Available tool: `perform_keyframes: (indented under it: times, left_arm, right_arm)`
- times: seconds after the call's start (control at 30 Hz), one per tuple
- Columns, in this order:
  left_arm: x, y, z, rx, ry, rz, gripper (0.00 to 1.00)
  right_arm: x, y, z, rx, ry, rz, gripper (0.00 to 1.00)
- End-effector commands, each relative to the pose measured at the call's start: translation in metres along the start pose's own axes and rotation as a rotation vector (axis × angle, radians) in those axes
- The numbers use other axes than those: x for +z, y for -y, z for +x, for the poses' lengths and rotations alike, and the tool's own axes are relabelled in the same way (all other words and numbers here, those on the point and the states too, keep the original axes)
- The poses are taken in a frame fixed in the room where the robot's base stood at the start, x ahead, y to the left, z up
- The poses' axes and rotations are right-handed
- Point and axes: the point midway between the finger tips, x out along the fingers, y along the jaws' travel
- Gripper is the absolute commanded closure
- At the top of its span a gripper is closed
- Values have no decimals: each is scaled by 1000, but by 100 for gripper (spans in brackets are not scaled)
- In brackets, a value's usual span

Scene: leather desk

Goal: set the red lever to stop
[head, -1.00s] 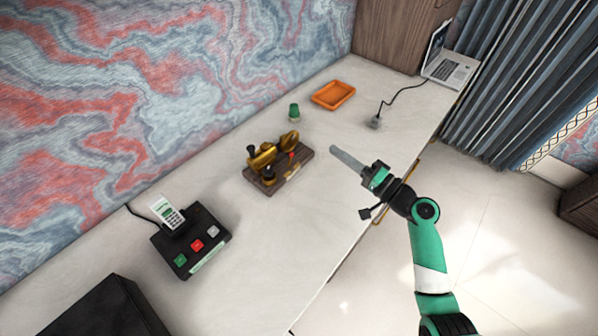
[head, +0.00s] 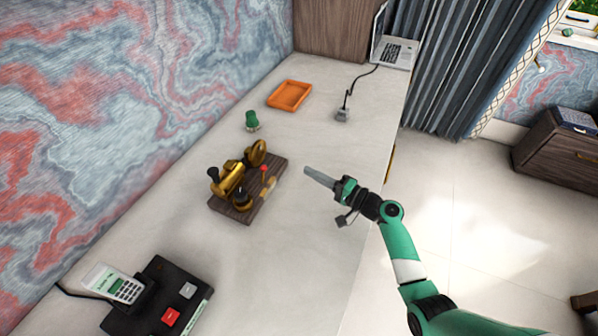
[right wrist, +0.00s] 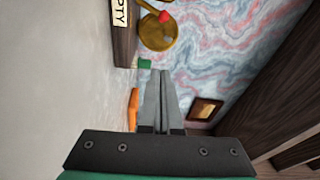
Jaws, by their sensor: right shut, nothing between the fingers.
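A brass model engine (head: 228,180) stands on a dark wooden base (head: 235,213) on the desk, with a brass wheel (head: 257,152) at its far end. A small red knob, the lever's tip (head: 264,168), shows beside the wheel; it also shows at the top of the right wrist view (right wrist: 166,16). The lever's exact setting is too small to tell. A label plate (right wrist: 120,12) on the base is partly cut off and reads "PTY". My right gripper (head: 308,171) is shut and empty, right of the base and apart from it. My left gripper is not in view.
A small green object (head: 252,121) and an orange tray (head: 290,95) lie beyond the engine. A plug with a cable (head: 343,115) runs to a laptop (head: 395,54). A black button device (head: 150,310) stands near left. The desk between gripper and engine is clear.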

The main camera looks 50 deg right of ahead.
Motion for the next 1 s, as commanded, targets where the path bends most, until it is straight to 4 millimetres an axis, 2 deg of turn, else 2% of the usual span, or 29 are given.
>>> perform_keyframes:
  times: [0.4,0.5,0.63,1.0]
  left_arm:
    - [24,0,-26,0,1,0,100]
    - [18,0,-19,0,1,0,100]
    - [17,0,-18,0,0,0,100]
    - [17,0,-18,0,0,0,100]
  right_arm:
    - [2,-3,88,-2,4,-1,100]
    - [20,0,91,1,5,-1,100]
    - [34,0,95,0,3,0,100]
    - [40,0,96,1,0,0,100]
